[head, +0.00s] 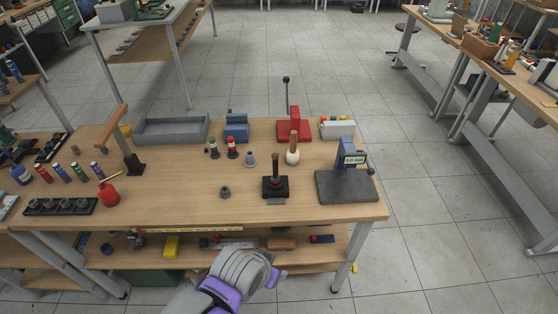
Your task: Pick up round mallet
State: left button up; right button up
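A mallet-like tool with an upright wooden handle and a pale rounded head (293,157) stands head down on the wooden workbench (170,207), right of the middle. It seems to be the round mallet. A gray and purple arm of mine, which I take for the left, reaches in from the bottom. Its gripper (272,280) is in front of the bench, below the top's front edge and well away from the mallet. Its fingers are mostly hidden, so I cannot tell whether they are open. My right gripper is not in view.
A dark block with an upright handle (275,187) stands in front of the mallet. A red lever press (294,129) is behind it, and a gray plate with a gauge stand (346,187) is to its right. A small gray cylinder (225,192) stands left on open bench top.

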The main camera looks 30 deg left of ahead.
aim_at(292, 153)
jog(key=i+j+u, duration=0.1)
jog(key=i+u, duration=0.45)
jog(key=u, duration=0.15)
jog(key=i+u, duration=0.35)
jog(key=k+l, duration=0.05)
jog(key=k, duration=0.05)
